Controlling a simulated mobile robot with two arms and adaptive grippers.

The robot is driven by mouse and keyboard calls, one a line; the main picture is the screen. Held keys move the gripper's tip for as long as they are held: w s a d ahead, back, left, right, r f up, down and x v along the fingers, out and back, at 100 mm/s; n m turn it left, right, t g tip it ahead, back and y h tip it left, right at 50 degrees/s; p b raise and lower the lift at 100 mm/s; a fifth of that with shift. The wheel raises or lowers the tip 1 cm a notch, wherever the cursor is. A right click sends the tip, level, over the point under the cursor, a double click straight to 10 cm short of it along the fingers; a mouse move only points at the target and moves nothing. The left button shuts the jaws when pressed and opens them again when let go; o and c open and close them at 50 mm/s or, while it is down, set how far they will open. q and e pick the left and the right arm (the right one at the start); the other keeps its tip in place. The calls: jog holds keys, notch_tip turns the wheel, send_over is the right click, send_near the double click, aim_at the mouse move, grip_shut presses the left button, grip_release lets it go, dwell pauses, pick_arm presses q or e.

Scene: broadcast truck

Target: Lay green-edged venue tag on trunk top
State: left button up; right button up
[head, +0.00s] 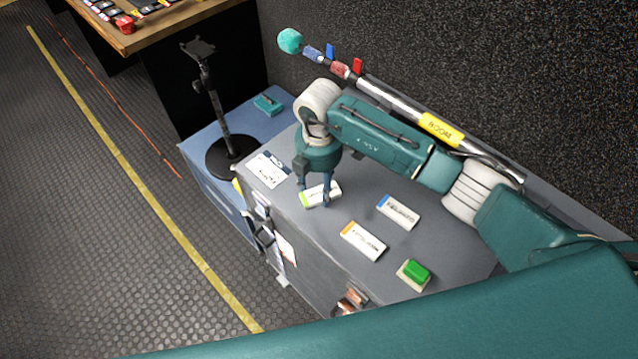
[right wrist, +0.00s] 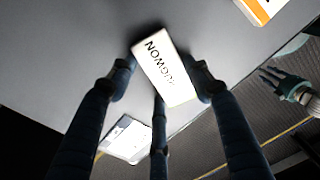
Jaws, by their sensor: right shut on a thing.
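The green-edged venue tag (head: 322,192) is a white plate with a green left end. My right gripper (head: 314,200) is shut on it from above, with fingers on both sides, low over a grey top (head: 290,215). I cannot tell whether the tag touches that surface. In the right wrist view the tag (right wrist: 166,68) shows dark lettering between the fingertips (right wrist: 162,82). A blue-topped trunk (head: 205,150) stands beyond the grey top, at its left.
An orange-edged tag (head: 363,241), a blue-edged tag (head: 398,212) and a green button block (head: 415,274) lie on the grey top. A card (head: 268,170) lies near its far left corner. A black stand (head: 226,150) and a small teal item (head: 267,105) occupy the blue top.

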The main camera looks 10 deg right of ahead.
aim_at(319, 190)
jog(key=shift+f, duration=0.2)
jog(key=o, duration=1)
jog(key=shift+o, duration=0.2)
jog(key=shift+r, duration=0.15)
jog(key=shift+r, duration=0.2)
notch_tip(319, 190, up, 12)
jog(key=b, duration=0.2)
jog(key=shift+f, duration=0.1)
